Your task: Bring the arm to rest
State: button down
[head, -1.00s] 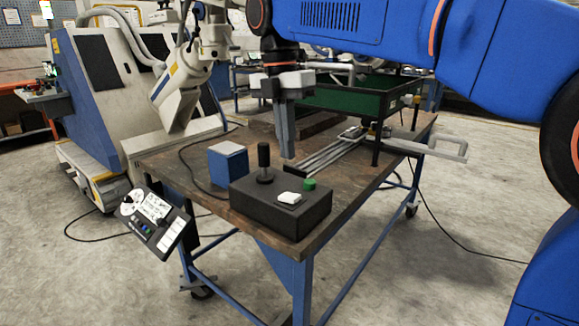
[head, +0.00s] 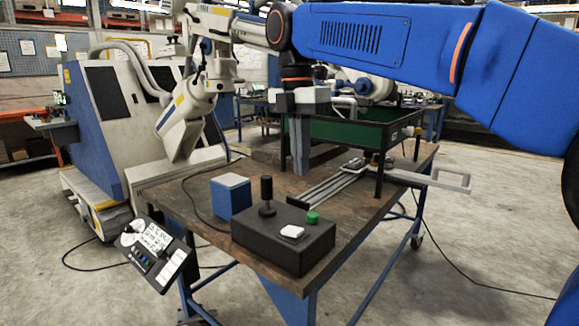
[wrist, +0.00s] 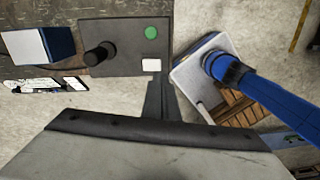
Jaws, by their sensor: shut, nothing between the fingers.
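My gripper (head: 301,170) hangs from the blue arm, fingers pointing down, shut and empty. It is above the wooden workbench (head: 180,205), behind the black control box (head: 283,240) in the head view, and touches nothing that I can see. The box carries a black joystick (head: 267,193), a green button (head: 313,217) and a white button (head: 292,232). In the wrist view the fingers (wrist: 161,95) show as a dark narrow pair beside the control box (wrist: 120,58), with its green button (wrist: 151,32) and white button (wrist: 151,65).
A blue and white block (head: 230,197) stands left of the control box. A large white machine arm (head: 190,118) stands at the left. A control panel (head: 155,250) hangs at the bench's front left.

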jog(key=s+d+f+m+t+y, duration=0.1)
jog(key=s+d+f+m, duration=0.4)
jog(key=d, duration=0.3)
jog(key=s+d+f+m+t, duration=0.1)
jog(key=s+d+f+m, duration=0.2)
jog(key=d+f+m, duration=0.45)
jog(key=s+d+f+m+t, duration=0.2)
jog(key=s+d+f+m, duration=0.4)
jog(key=f+m, duration=0.15)
jog(key=s+d+f+m+t, duration=0.1)
jog(key=s+d+f+m, duration=0.45)
jog(key=f, duration=0.35)
notch_tip(320, 180, up, 30)
jog(key=n+g+h, duration=0.2)
jog(key=n+g, duration=0.4)
jog(key=n, duration=2.1)
send_over(298, 230)
jog(key=w+a, duration=0.2)
jog(key=a, duration=0.1)
jog(key=f, duration=0.4)
jog(key=s+d+f, duration=0.1)
jog(key=f, duration=0.4)
jog(key=d+f, duration=0.1)
jog(key=f, duration=0.3)
jog(key=shift+s+d+f, duration=0.25)
jog(key=shift+s, duration=0.15)
